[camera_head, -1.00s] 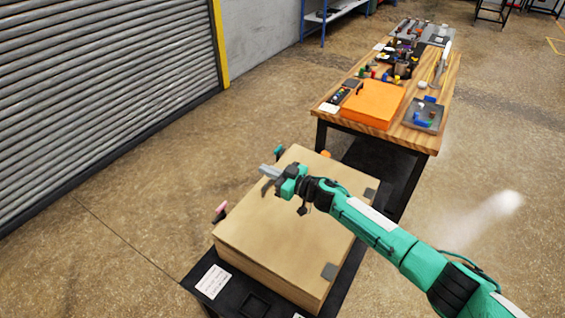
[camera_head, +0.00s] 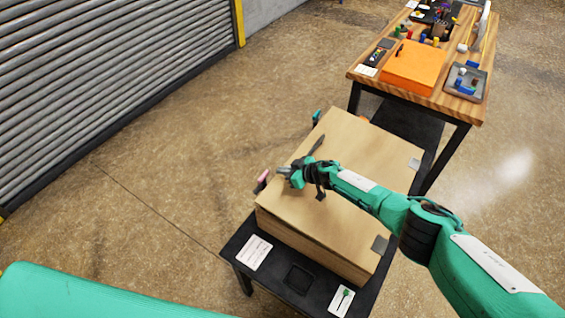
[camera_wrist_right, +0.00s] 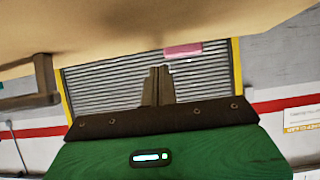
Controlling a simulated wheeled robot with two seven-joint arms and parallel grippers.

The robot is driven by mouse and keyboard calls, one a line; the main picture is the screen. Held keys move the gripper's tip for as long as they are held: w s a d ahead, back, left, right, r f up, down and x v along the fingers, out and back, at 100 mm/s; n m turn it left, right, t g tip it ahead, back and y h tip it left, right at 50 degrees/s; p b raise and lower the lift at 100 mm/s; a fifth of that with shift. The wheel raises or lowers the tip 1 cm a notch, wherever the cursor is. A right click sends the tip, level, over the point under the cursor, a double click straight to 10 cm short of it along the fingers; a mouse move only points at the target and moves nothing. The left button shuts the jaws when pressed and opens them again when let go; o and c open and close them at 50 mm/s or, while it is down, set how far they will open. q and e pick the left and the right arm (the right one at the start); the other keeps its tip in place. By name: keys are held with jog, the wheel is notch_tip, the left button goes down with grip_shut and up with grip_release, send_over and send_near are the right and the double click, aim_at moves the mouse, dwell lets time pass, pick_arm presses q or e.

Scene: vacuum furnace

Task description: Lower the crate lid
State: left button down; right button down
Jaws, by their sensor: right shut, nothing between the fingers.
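The crate (camera_head: 315,252) is a light wooden box on a low black stand. Its pale lid (camera_head: 355,150) lies flat or nearly flat over it; I cannot tell whether a thin gap remains. A dark bar handle (camera_head: 316,146) sits on the lid near its left edge; it also shows in the wrist view (camera_wrist_right: 42,80). My right gripper (camera_head: 284,171) is shut and empty, above the lid's left edge beside the handle. Its closed fingers (camera_wrist_right: 158,86) show in the wrist view, with the pale wood surface (camera_wrist_right: 150,25) along the top. My left gripper is out of view.
A pink-topped clip (camera_head: 262,180) is close to my right fingertips; a teal one (camera_head: 316,118) is farther back. Grey hinge plates (camera_head: 380,244) mark the lid's right side. A wooden table (camera_head: 362,72) with an orange box (camera_head: 413,66) stands behind. Floor at left is clear.

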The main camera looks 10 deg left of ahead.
jog(key=shift+a+f, duration=0.2)
jog(key=shift+f, duration=0.3)
jog(key=shift+a+f+h, duration=0.1)
jog(key=shift+f+h, duration=0.15)
jog(key=shift+h, duration=0.05)
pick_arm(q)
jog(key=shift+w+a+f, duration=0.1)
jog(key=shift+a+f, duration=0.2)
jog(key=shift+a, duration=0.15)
pick_arm(e)
jog(key=shift+f, duration=0.2)
